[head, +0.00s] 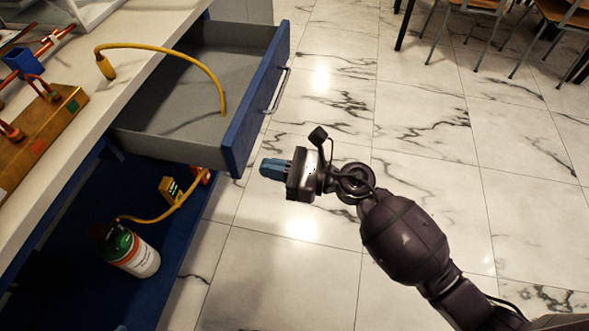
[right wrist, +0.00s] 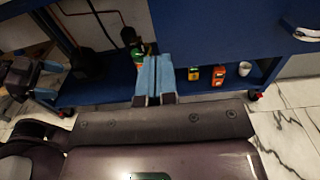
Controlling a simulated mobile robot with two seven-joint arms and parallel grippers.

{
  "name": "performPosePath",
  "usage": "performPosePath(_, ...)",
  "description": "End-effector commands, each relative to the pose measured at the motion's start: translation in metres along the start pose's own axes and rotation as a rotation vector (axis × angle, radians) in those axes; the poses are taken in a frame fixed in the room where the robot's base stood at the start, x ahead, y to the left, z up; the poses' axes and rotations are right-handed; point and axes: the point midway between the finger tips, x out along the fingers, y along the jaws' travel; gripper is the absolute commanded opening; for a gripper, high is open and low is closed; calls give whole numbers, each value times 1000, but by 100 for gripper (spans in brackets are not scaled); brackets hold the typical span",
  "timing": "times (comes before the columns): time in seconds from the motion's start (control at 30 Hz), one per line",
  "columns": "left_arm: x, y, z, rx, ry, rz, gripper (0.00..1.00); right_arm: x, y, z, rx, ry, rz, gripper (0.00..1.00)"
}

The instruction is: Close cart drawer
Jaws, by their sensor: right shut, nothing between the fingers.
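The cart drawer (head: 254,100) is pulled out, with its blue front and metal handle (head: 279,90) facing the open floor. Its grey inside is visible, with the end of a yellow hose over it. My right gripper (head: 272,168) is shut and empty, just outside the near end of the drawer front and apart from it in the head view. In the right wrist view its blue fingers (right wrist: 154,77) lie together below the drawer front (right wrist: 220,25). My left gripper (right wrist: 48,80) shows only at the left of that view, its blue fingers apart.
The white cart top (head: 110,75) holds a brass block (head: 40,135) with fittings. The lower blue shelf (head: 65,255) holds a bottle (head: 134,253) and a yellow device (head: 170,190). The tiled floor right of the drawer is clear; chairs (head: 560,12) stand far off.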

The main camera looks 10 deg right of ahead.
Motion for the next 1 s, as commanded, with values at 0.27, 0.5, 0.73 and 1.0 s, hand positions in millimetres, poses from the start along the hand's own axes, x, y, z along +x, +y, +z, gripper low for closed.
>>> performPosePath(0.27,3,1,-6,7,15,2,89,37,1,-1,2,-1,1,0)
performPosePath(0.5,4,1,-11,10,29,3,89,47,0,0,1,-1,1,0)
performPosePath(0.73,4,1,-9,10,23,2,89,47,0,0,1,0,1,0)
performPosePath(1.0,1,1,-1,8,5,1,89,51,0,0,1,-1,1,0)
